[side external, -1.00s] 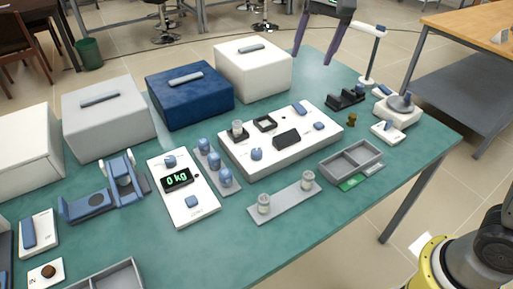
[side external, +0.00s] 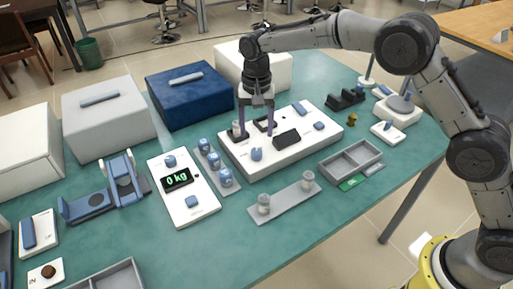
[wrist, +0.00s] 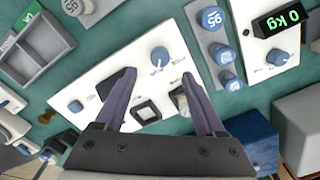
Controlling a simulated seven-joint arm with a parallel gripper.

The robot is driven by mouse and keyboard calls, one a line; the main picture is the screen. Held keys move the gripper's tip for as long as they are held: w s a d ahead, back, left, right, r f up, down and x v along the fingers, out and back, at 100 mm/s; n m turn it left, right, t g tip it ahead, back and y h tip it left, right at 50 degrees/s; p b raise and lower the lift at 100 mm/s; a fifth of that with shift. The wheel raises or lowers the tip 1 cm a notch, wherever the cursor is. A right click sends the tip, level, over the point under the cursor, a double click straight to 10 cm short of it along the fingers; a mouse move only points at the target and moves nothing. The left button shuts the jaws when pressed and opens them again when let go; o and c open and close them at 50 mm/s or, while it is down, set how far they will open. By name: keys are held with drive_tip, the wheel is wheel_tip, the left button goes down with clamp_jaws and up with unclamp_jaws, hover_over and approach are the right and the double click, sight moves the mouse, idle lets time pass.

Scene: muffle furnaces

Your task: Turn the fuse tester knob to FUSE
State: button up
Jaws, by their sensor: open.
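The fuse tester appears to be the white panel (side external: 240,168) in the middle of the table, also in the wrist view (wrist: 96,77). Its round blue knob (side external: 256,154) is near the front edge; in the wrist view the knob (wrist: 160,57) has small markings around it, too small to read. My gripper (side external: 256,135) is open and empty, pointing down above the panel, just behind the knob. In the wrist view its fingertips (wrist: 158,75) are spread to either side, with the knob a little beyond them. Nothing shows them touching the knob.
A black block (side external: 287,138), a square black socket (wrist: 147,111) and a clear cylinder (wrist: 180,100) stand on the panel near my fingers. A grey tray (side external: 350,163) lies right.

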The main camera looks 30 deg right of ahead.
sight(256, 151)
wheel_tip(256, 151, down, 8)
drive_tip(key=shift+r, duration=0.15)
idle(0.3)
clamp_jaws()
